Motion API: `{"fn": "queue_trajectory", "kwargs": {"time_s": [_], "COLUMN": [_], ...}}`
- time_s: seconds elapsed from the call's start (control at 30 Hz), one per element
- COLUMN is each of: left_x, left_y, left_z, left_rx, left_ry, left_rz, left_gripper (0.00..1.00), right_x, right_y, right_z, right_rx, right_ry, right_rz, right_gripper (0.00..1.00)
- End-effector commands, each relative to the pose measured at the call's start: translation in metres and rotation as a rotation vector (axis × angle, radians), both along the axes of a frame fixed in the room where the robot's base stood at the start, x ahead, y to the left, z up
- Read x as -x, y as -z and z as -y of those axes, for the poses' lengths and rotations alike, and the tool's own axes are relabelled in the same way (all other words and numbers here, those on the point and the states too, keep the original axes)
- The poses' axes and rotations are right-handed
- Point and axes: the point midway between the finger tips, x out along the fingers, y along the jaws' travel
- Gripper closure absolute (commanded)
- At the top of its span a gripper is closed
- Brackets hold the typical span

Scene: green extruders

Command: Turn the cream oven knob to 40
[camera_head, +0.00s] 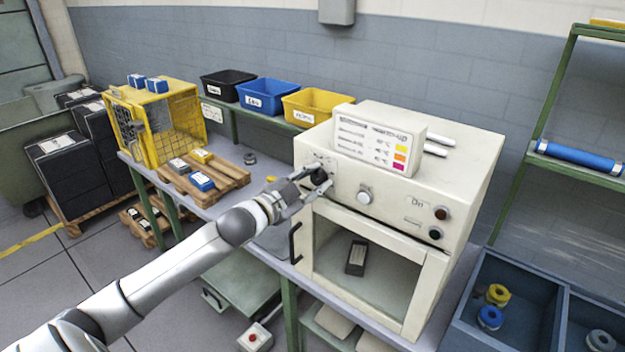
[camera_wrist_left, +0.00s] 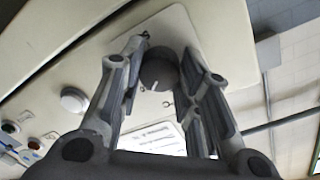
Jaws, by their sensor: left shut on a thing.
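The cream oven (camera_head: 455,190) stands on a grey bench with a window in its front door. A dark round knob (camera_head: 321,176) is at the left of its front panel, partly hidden by my left gripper (camera_head: 312,183). In the left wrist view the dark knob (camera_wrist_left: 157,72) sits between the two fingers of my left gripper (camera_wrist_left: 160,60), which is shut on it. A short white mark shows on the knob's face. The scale around it is too small to read. A second, pale knob (camera_head: 364,195) is to the right. My right gripper is not in view.
A sign (camera_head: 378,140) with temperature lines and coloured squares stands on the oven. The door handle (camera_head: 295,242) is just below my left gripper. A yellow cage (camera_head: 180,115), a pallet with small boxes (camera_head: 230,172) and bins (camera_head: 318,107) are to the left and behind.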

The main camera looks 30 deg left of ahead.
Motion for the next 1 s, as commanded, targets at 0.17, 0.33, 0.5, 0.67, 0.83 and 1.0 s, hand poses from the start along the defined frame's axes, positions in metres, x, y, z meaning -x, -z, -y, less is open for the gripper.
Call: {"fn": "queue_trajectory", "kwargs": {"time_s": [0.17, 0.33, 0.5, 0.67, 0.83, 1.0], "left_x": [0.0, 0.0, 0.0, -0.0001, -0.0001, 0.0], "left_y": [-0.0016, -0.0016, -0.0014, -0.0015, -0.0016, -0.001], "left_z": [0.0005, 0.0007, 0.001, 0.001, 0.0012, 0.0013], "left_rx": [-0.169, -0.329, -0.489, -0.641, -0.798, -0.936], "left_ry": [0.001, 0.001, 0.0, 0.0, 0.0, 0.0], "left_rz": [0.014, 0.028, 0.04, 0.052, 0.065, 0.074], "left_gripper": [0.92, 0.92, 0.92, 0.92, 0.92, 0.92], "right_x": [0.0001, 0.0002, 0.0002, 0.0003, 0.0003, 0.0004], "right_y": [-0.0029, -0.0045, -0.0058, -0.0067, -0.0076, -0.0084], "right_z": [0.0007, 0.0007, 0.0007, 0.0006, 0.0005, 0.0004], "right_rx": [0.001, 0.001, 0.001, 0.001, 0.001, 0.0], "right_ry": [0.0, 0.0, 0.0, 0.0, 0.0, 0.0], "right_rz": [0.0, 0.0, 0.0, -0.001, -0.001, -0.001], "right_gripper": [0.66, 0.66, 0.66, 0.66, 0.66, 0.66]}}
